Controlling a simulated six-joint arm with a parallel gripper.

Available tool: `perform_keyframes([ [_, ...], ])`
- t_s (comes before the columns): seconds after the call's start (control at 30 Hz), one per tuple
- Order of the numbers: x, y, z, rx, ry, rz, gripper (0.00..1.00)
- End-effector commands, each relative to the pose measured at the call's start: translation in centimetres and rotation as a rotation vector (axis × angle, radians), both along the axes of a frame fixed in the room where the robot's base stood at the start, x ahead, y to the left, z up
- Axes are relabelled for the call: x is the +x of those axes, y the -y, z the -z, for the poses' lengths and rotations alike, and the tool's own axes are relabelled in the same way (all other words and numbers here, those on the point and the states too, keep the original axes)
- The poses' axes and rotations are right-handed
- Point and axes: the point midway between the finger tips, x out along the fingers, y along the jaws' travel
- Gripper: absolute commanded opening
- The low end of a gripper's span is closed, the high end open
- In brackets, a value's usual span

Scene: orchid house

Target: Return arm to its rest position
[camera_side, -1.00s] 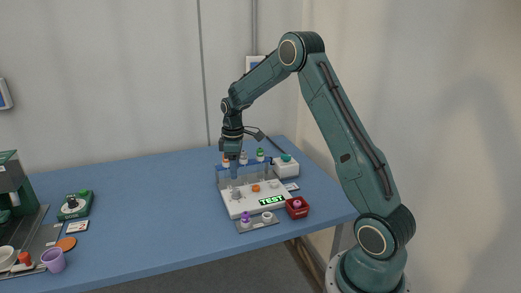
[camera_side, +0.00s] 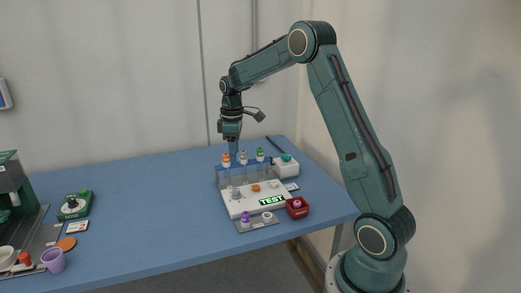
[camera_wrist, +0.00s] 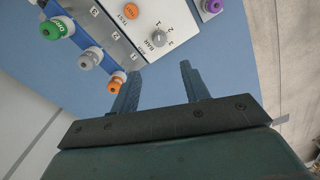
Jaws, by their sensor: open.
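My gripper (camera_side: 233,147) hangs pointing down above the back of the blue table, over the rack of capped vials. In the wrist view my gripper (camera_wrist: 160,88) is open, with nothing between its two fingers. The rack (camera_side: 222,180) holds vials with an orange cap (camera_side: 226,162), a whitish cap (camera_side: 243,158) and a green cap (camera_side: 260,155). In the wrist view the orange-capped vial (camera_wrist: 115,83) is close beside the left finger, and I cannot tell whether they touch.
A white test panel (camera_side: 250,197) with knobs stands in front of the rack. A purple cup (camera_side: 53,260) and a green device (camera_side: 75,205) are far left. The table's middle (camera_side: 150,210) is clear.

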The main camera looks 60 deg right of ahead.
Motion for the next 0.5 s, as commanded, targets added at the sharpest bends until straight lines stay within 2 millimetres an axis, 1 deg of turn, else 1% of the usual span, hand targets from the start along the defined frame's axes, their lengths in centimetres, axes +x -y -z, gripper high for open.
perform_keyframes([
  [0.17, -0.4, -1.3, -1.6, -0.009, 0.019, 0.012, 0.46],
  [0.27, -1.0, -2.6, -3.0, -0.017, 0.039, 0.028, 0.46],
  [0.5, -3.5, -6.8, -7.0, -0.034, 0.100, 0.079, 0.46],
])
